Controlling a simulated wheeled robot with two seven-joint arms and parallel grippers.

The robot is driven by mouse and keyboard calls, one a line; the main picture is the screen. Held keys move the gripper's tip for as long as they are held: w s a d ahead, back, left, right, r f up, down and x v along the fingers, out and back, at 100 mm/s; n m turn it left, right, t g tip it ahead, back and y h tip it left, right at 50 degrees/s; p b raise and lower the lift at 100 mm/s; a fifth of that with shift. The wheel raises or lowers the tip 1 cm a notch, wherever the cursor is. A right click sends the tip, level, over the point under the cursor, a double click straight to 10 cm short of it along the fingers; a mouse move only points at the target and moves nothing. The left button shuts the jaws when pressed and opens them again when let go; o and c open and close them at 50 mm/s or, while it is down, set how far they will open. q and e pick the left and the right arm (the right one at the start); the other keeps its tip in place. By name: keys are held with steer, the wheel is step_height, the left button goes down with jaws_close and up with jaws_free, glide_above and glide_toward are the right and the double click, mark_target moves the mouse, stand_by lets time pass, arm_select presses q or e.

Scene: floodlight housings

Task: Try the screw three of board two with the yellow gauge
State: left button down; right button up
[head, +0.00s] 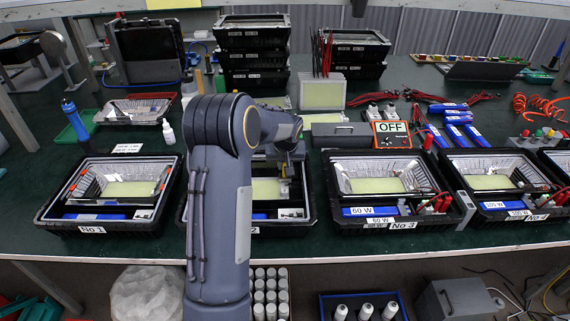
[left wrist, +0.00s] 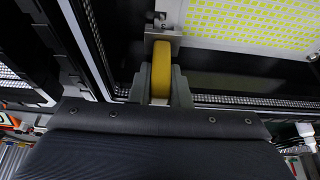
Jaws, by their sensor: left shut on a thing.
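Housing No 2 (head: 309,215), a black tray with a lamp in it, stands behind my left arm, which hides its left part. Its pale yellow board (head: 266,189) shows partly in the head view; in the left wrist view the board (left wrist: 250,22) is white with rows of yellow squares. My left gripper (left wrist: 160,88) is shut on the yellow gauge (left wrist: 161,66), over the housing. A small metal piece (left wrist: 163,37) lies at the gauge's far end, by the board's corner. I cannot tell whether the gauge touches a screw. My right gripper is not in view.
Housing No 1 (head: 89,230) stands to the left; No 3 (head: 424,222) and No 4 stand to the right. Green table top shows between the housings.

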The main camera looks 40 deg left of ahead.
arm_select(q)
steer(key=shift+r, duration=0.15)
step_height(320, 180, up, 9)
steer(key=p, duration=0.6)
